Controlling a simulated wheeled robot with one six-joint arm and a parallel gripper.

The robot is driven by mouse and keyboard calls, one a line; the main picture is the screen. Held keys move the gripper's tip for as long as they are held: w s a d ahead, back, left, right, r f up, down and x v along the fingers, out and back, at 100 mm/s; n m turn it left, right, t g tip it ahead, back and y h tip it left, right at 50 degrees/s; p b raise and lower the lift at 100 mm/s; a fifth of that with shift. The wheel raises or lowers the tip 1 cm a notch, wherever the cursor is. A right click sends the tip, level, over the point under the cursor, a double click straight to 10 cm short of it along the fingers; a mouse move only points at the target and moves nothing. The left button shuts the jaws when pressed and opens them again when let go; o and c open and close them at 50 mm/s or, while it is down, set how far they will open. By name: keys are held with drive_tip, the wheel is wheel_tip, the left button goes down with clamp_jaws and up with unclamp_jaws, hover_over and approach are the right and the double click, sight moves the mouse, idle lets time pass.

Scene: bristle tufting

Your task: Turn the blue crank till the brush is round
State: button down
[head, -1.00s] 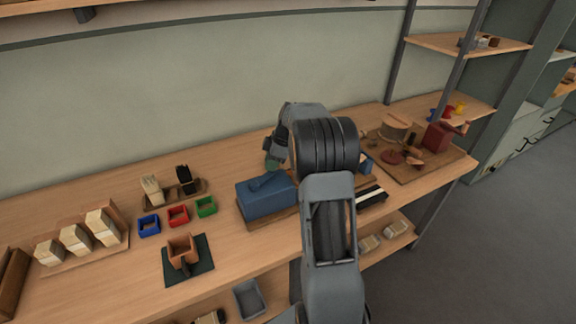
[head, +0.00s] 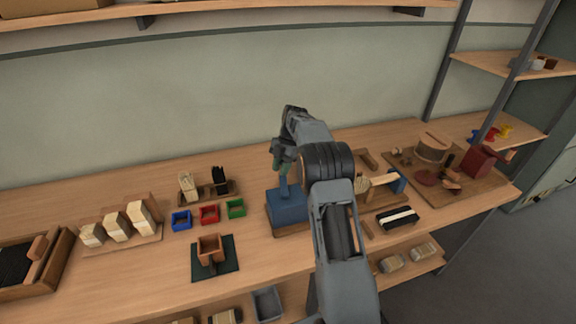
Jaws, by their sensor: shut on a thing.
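The blue machine (head: 287,207) stands on a wooden base mid-bench. Its blue crank (head: 284,187) rises from the top towards my gripper (head: 281,168). My gripper points down above the machine, shut at the upper end of the crank; the arm partly hides the fingertips. To the right of my arm is a brush with pale bristles (head: 361,185) and a wooden handle (head: 381,179). A blue block (head: 397,182) stands at the handle's right end. My arm hides the stretch between machine and bristles. I cannot tell how round the bristles are.
Red, blue and green trays (head: 209,214) and a holder with pale and black tufts (head: 205,189) stand to the left. A wooden cup (head: 210,248) sits on a dark mat. A black-and-white strip (head: 397,217) lies at right front. A board with tools (head: 470,180) is farther right.

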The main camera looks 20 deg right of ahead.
drive_tip(key=shift+w+a+n, duration=0.1)
drive_tip(key=shift+a+n, duration=0.3)
drive_tip(key=shift+a, duration=1.35)
drive_tip(key=shift+a, duration=0.15)
drive_tip(key=c, duration=0.9)
unclamp_jaws()
drive_tip(key=shift+p+v, duration=2.1)
drive_tip(key=shift+v, duration=4.8)
